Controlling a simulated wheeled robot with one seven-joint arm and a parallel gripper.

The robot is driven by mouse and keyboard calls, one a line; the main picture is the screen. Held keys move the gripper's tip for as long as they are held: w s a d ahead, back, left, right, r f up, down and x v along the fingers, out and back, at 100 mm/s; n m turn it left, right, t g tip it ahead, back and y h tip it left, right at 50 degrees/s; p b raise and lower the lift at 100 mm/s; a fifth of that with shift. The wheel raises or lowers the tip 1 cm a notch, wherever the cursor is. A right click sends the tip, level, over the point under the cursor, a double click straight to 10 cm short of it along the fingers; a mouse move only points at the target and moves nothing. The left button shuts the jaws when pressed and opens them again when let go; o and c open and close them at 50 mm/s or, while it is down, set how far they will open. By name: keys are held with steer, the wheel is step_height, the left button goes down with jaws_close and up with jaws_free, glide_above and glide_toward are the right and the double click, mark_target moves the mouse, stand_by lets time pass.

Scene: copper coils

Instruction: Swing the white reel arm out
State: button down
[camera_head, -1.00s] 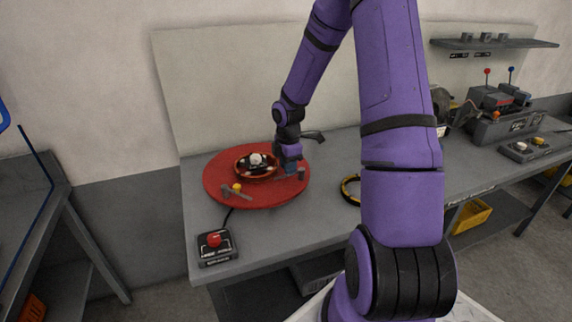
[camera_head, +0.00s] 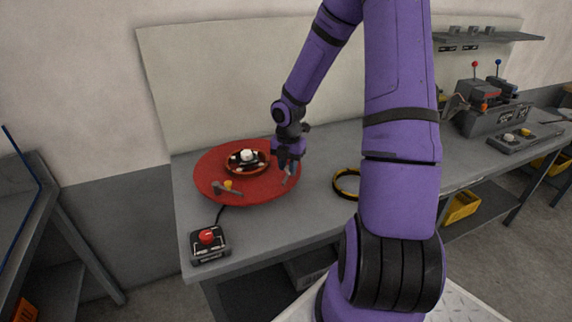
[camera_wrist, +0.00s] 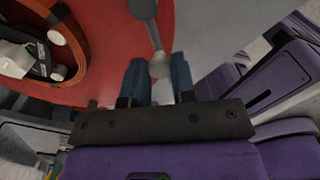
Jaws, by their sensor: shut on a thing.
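The white reel arm (camera_wrist: 155,35) is a short grey lever with a pale, whitish knob (camera_wrist: 159,66) at its near end in the wrist view. It sits at the right side of the red round table (camera_head: 240,197), and part of it shows below my gripper in the head view (camera_head: 290,177). My gripper (camera_wrist: 159,80) has its blue fingers on either side of the knob and is shut on it. In the head view my gripper (camera_head: 289,160) is low over the disc's right edge and partly hides the lever.
A reel (camera_head: 233,172) with a white centre sits on the disc. A red button box (camera_head: 209,246) stands in front. A black and yellow ring (camera_head: 342,190) lies to the right.

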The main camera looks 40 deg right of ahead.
steer(key=shift+d, duration=0.1)
stand_by(0.5)
steer(key=c, duration=0.9)
jaws_free()
steer(key=shift+s, duration=0.1)
steer(key=shift+c, duration=0.2)
steer(key=shift+r, duration=0.1)
step_height(320, 180, up, 11)
steer(key=shift+f, duration=0.2)
